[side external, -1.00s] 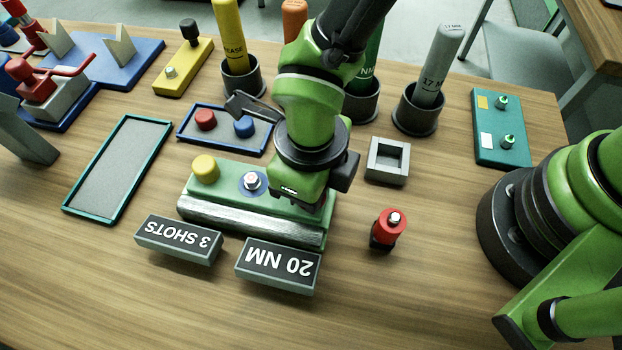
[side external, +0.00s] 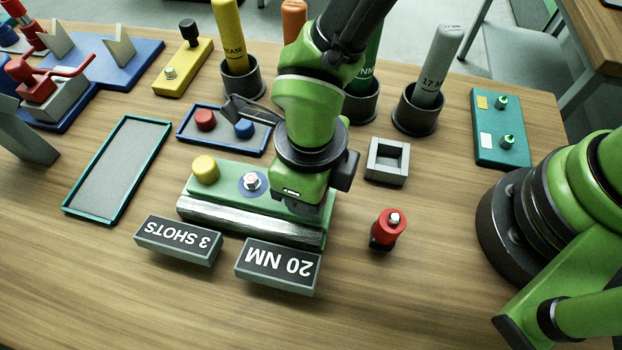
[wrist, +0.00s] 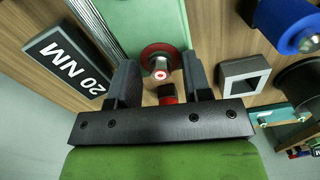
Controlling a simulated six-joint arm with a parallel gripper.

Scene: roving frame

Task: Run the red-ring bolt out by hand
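The red-ring bolt (wrist: 160,62) shows in the wrist view as a pale bolt head inside a red ring on the green block (wrist: 150,18). My gripper (wrist: 158,68) is open, with one dark finger on each side of the bolt. I cannot tell whether the fingers touch it. In the side external view my gripper (side external: 300,207) is low over the right end of the green block (side external: 228,188) and hides the red-ring bolt. A second bolt (side external: 252,181) with a blue ring and a yellow knob (side external: 205,168) stand on the same block.
A blue-rimmed tray (side external: 184,138) lies behind; an empty teal-rimmed tray (side external: 117,170) lies left.

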